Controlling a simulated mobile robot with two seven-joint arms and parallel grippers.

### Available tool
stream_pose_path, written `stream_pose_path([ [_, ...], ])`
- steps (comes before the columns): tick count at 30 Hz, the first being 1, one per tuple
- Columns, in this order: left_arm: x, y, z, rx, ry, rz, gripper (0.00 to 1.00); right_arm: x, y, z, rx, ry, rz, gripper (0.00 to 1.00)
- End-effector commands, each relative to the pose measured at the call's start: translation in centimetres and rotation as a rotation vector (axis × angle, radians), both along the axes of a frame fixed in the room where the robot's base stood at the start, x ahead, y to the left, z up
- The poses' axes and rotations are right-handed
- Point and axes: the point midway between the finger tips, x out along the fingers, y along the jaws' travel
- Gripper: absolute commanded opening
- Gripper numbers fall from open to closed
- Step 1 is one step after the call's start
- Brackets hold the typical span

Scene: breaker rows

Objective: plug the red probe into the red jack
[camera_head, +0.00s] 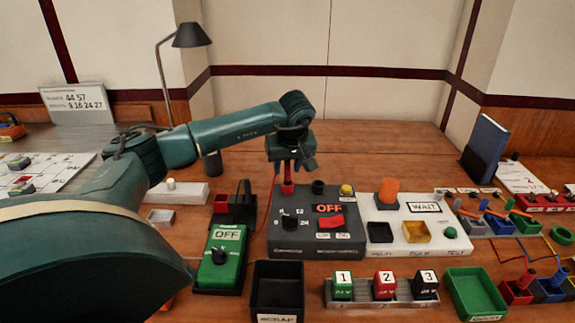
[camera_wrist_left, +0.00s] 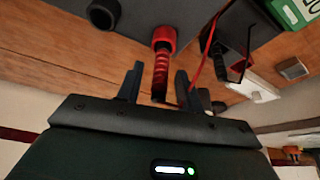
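The red probe (camera_wrist_left: 160,75) stands with its tip end at the red jack (camera_wrist_left: 164,38) and looks seated in it; its red wire hangs to the side. In the head view the red jack (camera_head: 288,188) is on the back left of the dark grey supply box (camera_head: 345,248), directly under my left gripper (camera_head: 290,165). In the wrist view my left gripper (camera_wrist_left: 156,85) has its fingers on both sides of the probe, with gaps visible, so it is open around it. My right gripper is not in view.
A black jack (camera_head: 318,187) is beside the red one. A green meter (camera_head: 220,260) and a black-and-red holder (camera_head: 235,207) stand to the left. A white panel (camera_head: 400,210) with an orange knob stands to the right. Bins and numbered blocks are in front.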

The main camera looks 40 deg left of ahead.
Motion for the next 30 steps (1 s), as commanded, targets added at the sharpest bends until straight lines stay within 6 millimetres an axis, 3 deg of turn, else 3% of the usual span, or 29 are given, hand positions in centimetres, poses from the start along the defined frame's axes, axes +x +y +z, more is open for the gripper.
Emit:
stream_pose_path([
  [8, -0.1, -0.3, 1.2, -0.001, -0.003, -0.001, 0.37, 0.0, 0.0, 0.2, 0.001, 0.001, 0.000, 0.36],
  [21, -2.0, -3.0, 9.4, -0.001, -0.003, -0.001, 0.37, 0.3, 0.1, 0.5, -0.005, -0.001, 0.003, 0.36],
  [30, -2.6, -3.8, 11.5, 0.000, 0.000, 0.000, 0.37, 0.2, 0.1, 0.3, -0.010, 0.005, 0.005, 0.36],
])
